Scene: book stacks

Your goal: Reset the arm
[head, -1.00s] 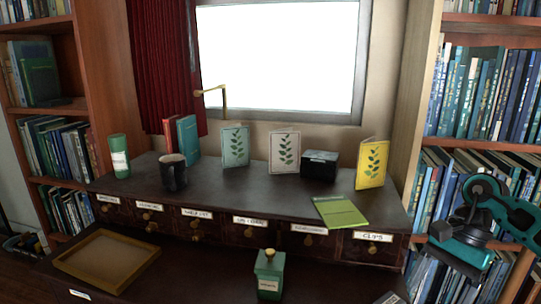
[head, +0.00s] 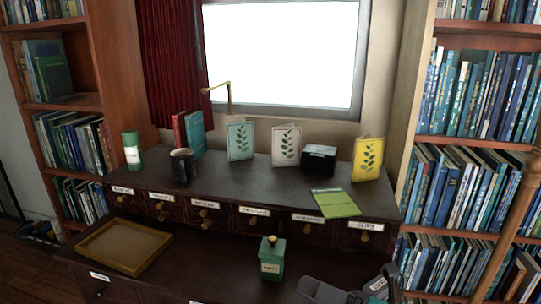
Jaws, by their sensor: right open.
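My right gripper (head: 345,291) shows at the bottom edge, right of centre, as dark grey parts partly cut off by the frame. It is open, and I see nothing held in it. Most of my right arm is out of view. My left gripper and arm are not in view.
A raised shelf (head: 260,181) with labelled drawers holds a dark mug (head: 183,165), a green canister (head: 132,152), upright cards, a black box (head: 319,160) and a green pad (head: 335,203). An empty wooden tray (head: 124,245) lies at left. Bookcases flank the desk.

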